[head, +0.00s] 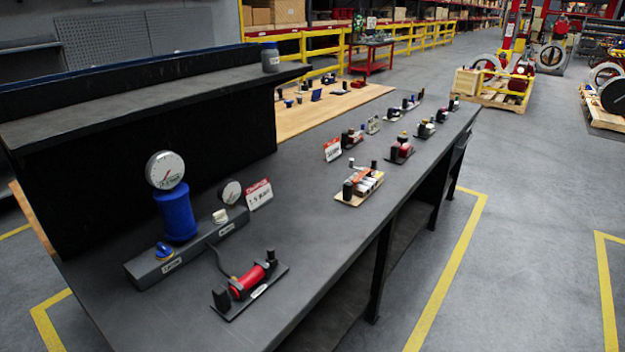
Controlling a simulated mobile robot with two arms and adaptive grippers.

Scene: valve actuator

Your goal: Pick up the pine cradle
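The likely pine cradle (346,199) is a pale wood-coloured base on the dark workbench (320,235), near the bench's right edge. It has dark upright posts and carries a small actuator with orange-brown and whitish parts. Its fine detail is too small to tell. Neither of my grippers shows in the head view.
A black cradle with a red cylinder (247,283) lies nearer on the bench. Left of it stands a grey gauge block (190,248) with a blue cylinder (176,213). A red and white sign (259,194) stands behind. More cradles line the far bench. Open floor lies right.

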